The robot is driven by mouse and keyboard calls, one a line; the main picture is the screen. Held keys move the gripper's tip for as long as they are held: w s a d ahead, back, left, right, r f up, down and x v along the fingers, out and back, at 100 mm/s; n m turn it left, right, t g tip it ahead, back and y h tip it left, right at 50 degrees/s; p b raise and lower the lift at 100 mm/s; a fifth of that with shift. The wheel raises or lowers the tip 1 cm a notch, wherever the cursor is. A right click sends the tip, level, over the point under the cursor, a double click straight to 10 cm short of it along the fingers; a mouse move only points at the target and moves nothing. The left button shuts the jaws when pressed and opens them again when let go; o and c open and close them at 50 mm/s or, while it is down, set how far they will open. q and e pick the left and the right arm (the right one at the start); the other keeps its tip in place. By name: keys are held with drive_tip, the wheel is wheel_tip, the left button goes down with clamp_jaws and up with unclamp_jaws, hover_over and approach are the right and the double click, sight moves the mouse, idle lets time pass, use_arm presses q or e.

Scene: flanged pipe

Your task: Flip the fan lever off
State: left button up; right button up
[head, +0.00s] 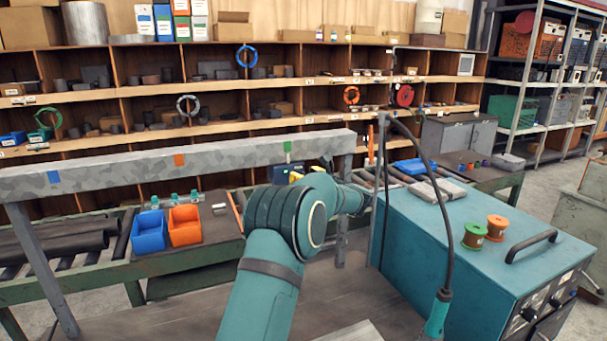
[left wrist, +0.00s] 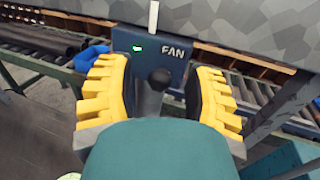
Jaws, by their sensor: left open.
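The fan box (left wrist: 130,42) is a dark blue panel marked FAN with a lit green light, close ahead in the left wrist view. Its lever (left wrist: 159,79) has a dark round knob and a grey stem, and stands out between my fingers. My left gripper (left wrist: 158,72) is open, with one yellow finger on each side of the lever and visible gaps to both. In the head view, my left gripper (head: 306,170) is at the box under the grey beam, mostly hidden behind my own arm. The lever is hidden there. My right gripper is not in view.
A speckled grey beam (head: 110,170) spans above the box. Blue (head: 149,232) and orange (head: 185,226) bins stand on the bench at left. A teal machine (head: 460,265) with two spools and a cable (head: 425,160) stands to the right. Shelves fill the back.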

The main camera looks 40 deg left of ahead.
use_arm(q)
drive_tip(key=shift+w+a, duration=0.1)
drive_tip(key=shift+a, duration=0.25)
clamp_jaws()
drive_tip(key=shift+f, duration=0.1)
drive_tip(key=shift+f+b, duration=0.2)
drive_tip(key=shift+b, duration=0.45)
drive_tip(key=shift+d+f+n+g+y+b, duration=0.1)
drive_tip(key=shift+f+n+g+y+b, duration=0.45)
drive_tip(key=shift+y+b, duration=1.4)
drive_tip(key=shift+a+f+n+g+y+b, duration=0.1)
drive_tip(key=shift+f+n+y+b, duration=0.9)
drive_tip(key=shift+b, duration=1.5)
drive_tip(key=shift+d+f+n+g+y+b, duration=0.1)
drive_tip(key=shift+f+n+g+y+b, duration=0.25)
drive_tip(key=shift+n+y+b, duration=1.2)
drive_tip(key=shift+f+m+y+b, duration=0.1)
drive_tip(key=shift+m+y+b, duration=0.4)
drive_tip(key=shift+b, duration=0.25)
